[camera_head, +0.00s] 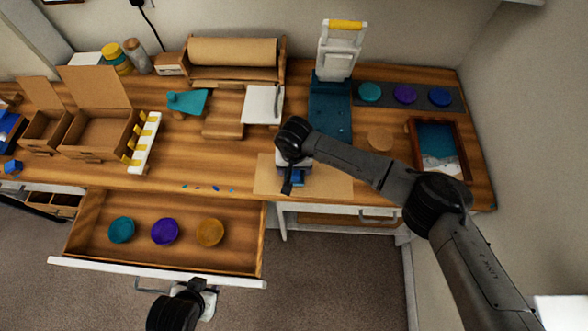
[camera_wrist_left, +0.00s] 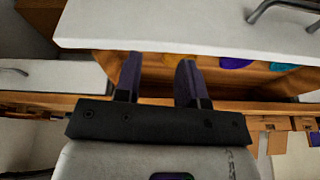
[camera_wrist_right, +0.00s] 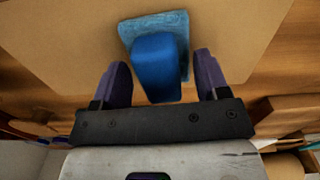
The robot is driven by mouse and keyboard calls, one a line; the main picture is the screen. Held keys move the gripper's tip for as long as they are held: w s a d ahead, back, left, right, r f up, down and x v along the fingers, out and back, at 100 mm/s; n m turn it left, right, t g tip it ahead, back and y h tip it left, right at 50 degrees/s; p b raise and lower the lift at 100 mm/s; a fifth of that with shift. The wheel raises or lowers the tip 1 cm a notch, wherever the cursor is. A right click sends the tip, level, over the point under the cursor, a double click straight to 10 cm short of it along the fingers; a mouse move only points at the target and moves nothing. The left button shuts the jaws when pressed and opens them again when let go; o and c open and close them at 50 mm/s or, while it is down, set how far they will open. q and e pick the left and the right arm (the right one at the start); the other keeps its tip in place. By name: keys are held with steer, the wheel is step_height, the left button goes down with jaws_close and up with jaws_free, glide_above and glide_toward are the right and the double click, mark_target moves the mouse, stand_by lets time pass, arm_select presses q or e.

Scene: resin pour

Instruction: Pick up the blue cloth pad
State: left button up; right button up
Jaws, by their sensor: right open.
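The blue cloth pad (camera_wrist_right: 158,52) is a light blue textured square with a darker blue block-like grip on top. It lies on the brown sheet (camera_wrist_right: 60,50). My right gripper (camera_wrist_right: 160,82) is open, with its fingers on either side of the block's near part and visible gaps on both sides. In the head view the pad (camera_head: 302,178) is mostly hidden under my right gripper (camera_head: 288,186). My left gripper (camera_wrist_left: 158,78) is open and empty, in front of the open drawer's white front (camera_wrist_left: 180,28).
A blue board with a white press (camera_head: 336,60) stands behind the sheet. A framed sea picture (camera_head: 438,140) and a dark strip with three coloured discs (camera_head: 388,95) lie to the right.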

steer(key=shift+c, duration=0.5)
steer(key=c, duration=0.9)
steer(key=shift+r, duration=0.45)
steer(key=r, duration=0.3)
steer(key=shift+d+r, duration=0.25)
steer(key=shift+r, duration=0.05)
steer(key=s+d+r, duration=0.2)
steer(key=d, duration=0.1)
steer(key=s+d+r, duration=0.2)
steer(key=d, duration=0.1)
steer(key=s+d+r, duration=0.2)
steer(key=d, duration=0.1)
steer(key=shift+s+d+r, duration=0.1)
steer(key=shift+d+r, duration=0.1)
steer(key=shift+r, duration=0.05)
